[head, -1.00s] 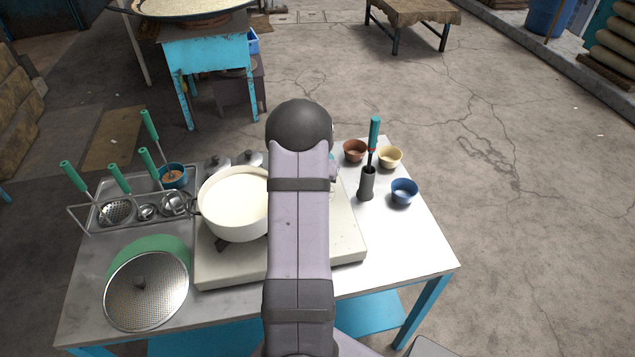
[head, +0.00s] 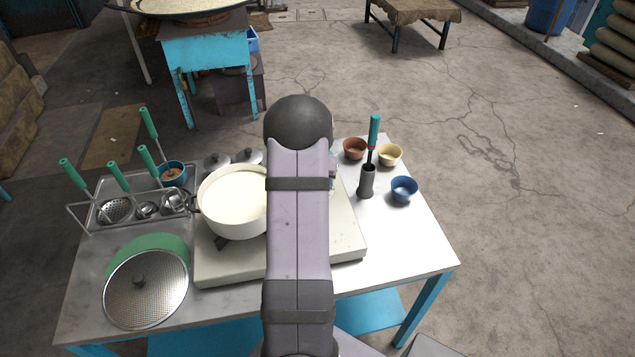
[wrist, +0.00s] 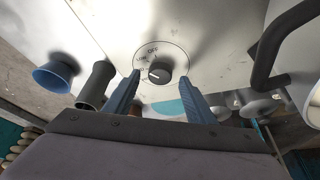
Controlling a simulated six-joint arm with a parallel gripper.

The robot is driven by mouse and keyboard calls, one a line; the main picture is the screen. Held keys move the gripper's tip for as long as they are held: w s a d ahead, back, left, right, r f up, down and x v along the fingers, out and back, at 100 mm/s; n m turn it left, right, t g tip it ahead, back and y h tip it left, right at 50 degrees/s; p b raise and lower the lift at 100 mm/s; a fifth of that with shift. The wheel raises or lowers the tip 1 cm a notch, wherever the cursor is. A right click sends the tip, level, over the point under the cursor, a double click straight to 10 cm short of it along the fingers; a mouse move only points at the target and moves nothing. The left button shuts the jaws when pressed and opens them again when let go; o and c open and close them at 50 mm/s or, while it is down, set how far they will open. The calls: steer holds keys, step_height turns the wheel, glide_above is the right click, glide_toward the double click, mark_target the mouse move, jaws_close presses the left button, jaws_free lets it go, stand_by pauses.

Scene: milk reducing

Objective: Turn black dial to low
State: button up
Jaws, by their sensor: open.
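A light line shows on the knob. My gripper (wrist: 160,85) is open, with one blue finger on each side of the dial and a gap to it on both sides. I cannot tell how deep the fingers are relative to the knob. The white stove (head: 232,272) carries a white pot (head: 233,220) of milk.
A dark tool holder (head: 366,183) with a green-handled tool stands right of the stove. A blue bowl (head: 404,190), a brown bowl (head: 354,149) and a cream bowl (head: 390,155) are nearby. A ladle rack and a sieve lid (head: 146,288) are at left.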

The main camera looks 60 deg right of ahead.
steer(key=b+v, duration=0.1)
steer(key=v, duration=0.5)
steer(key=shift+b, duration=0.3)
steer(key=shift+r, duration=0.15)
steer(key=w+a+r+t+p, duration=0.2)
steer(key=w+a+r+p, duration=0.2)
steer(key=w+a+r, duration=0.35)
steer(key=w+a+n+y, duration=0.3)
steer(key=a+n, duration=0.1)
steer(key=a, duration=1.3)
steer(key=s+a+f+n+g+b, duration=0.1)
steer(key=s+a+f+n, duration=0.1)
steer(key=s+a, duration=0.3)
steer(key=s+a+f+n+g+y+b, duration=0.1)
steer(key=s+a+f+n, duration=0.2)
steer(key=s+a+n, duration=0.2)
steer(key=s+a+f+n+g+b, duration=0.1)
steer(key=s+a, duration=0.4)
steer(key=a, duration=0.5)
steer(key=shift+a+f+n+b, duration=0.3)
steer(key=shift+f+n+b, duration=0.2)
steer(key=shift+f+n, duration=0.55)
